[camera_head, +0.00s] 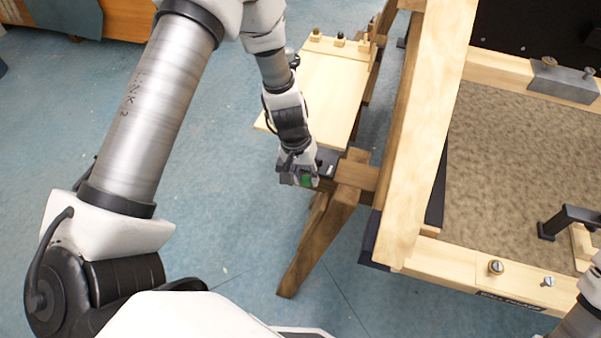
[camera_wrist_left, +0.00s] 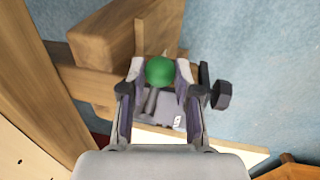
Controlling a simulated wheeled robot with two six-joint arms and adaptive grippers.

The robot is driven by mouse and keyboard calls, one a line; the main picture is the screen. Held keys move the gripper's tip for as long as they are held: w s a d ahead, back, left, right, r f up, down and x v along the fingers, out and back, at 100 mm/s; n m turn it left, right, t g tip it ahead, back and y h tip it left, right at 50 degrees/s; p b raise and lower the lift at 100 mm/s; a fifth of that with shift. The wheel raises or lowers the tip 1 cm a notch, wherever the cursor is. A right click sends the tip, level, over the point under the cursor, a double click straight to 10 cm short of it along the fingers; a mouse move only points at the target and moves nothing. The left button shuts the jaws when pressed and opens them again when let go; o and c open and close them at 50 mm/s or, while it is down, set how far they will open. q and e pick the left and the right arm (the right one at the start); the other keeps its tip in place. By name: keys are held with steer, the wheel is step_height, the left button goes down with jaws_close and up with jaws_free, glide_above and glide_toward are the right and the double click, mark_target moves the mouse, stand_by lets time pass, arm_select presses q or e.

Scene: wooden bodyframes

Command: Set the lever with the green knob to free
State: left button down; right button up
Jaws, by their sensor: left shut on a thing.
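The green knob (camera_wrist_left: 160,70) sits between the two fingertips of my left gripper (camera_wrist_left: 160,74) in the left wrist view, with a finger pad against each side. The gripper is shut on the knob. A dark grey lever base plate (camera_wrist_left: 160,108) with a small white label lies below the knob. The lever's arm is mostly hidden, and I cannot read the label. Only part of my right arm shows, at the lower right of the head view.
A wooden frame beam (camera_head: 428,130) runs just right of the lever. A slanted wooden leg (camera_head: 318,240) stands below it. A pale wooden shelf (camera_head: 333,90) with several small knobs lies behind the gripper. A black handle (camera_head: 570,215) stands at the right. Blue floor is clear at left.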

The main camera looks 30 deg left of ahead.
arm_select(q)
steer(key=shift+d+f+n+b, duration=0.1)
steer(key=shift+d+n+b, duration=0.5)
steer(key=shift+n+b, duration=0.25)
steer(key=c, duration=0.8)
jaws_free()
steer(key=shift+w, duration=0.1)
steer(key=r, duration=0.4)
steer(key=a+r, duration=0.1)
steer(key=r, duration=0.3)
steer(key=s+a+r, duration=0.1)
steer(key=r, duration=0.3)
